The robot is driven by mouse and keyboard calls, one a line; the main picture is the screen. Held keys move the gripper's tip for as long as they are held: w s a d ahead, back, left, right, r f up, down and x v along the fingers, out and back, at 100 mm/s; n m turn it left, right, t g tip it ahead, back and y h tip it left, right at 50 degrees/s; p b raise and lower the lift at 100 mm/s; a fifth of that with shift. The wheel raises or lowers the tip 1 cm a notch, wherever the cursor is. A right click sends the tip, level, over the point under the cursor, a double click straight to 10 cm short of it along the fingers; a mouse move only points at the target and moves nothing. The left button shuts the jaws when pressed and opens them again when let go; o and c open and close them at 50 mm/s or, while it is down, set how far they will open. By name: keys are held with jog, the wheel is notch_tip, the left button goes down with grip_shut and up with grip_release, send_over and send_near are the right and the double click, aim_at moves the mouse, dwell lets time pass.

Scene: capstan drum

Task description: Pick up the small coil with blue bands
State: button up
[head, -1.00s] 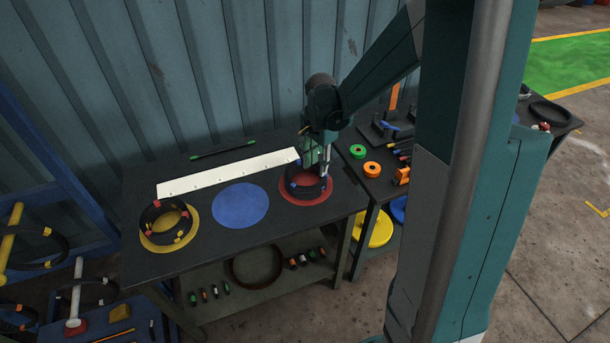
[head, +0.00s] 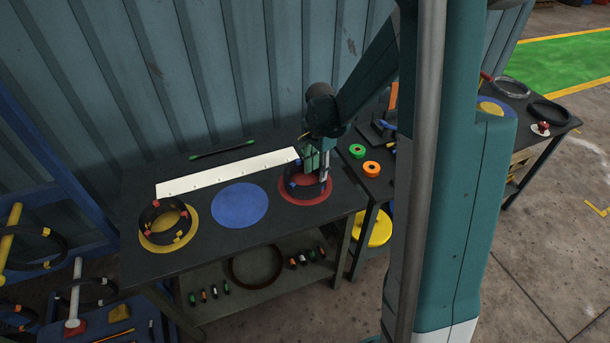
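The small black coil with blue bands (head: 291,185) stands on the red disc (head: 318,199) at the right end of the dark table. My gripper (head: 319,176) points down at the far right part of this coil, with its fingers overlapping the rim. The fingertips are small and partly hidden, so I cannot tell whether they are closed on the coil. Another black coil, with red and yellow bands (head: 149,215), lies on the yellow disc (head: 155,241) at the left.
The blue disc (head: 240,205) between the coils is empty. A white strip (head: 225,174) and a green-ended rod (head: 222,149) lie behind. A side table at right holds a green ring (head: 357,151) and an orange ring (head: 371,169). A shelf below holds a large ring (head: 256,281).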

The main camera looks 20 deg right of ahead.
aim_at(317, 183)
jog(key=shift+f, duration=0.4)
jog(key=shift+f, duration=0.1)
jog(key=shift+f, duration=2.55)
grip_shut()
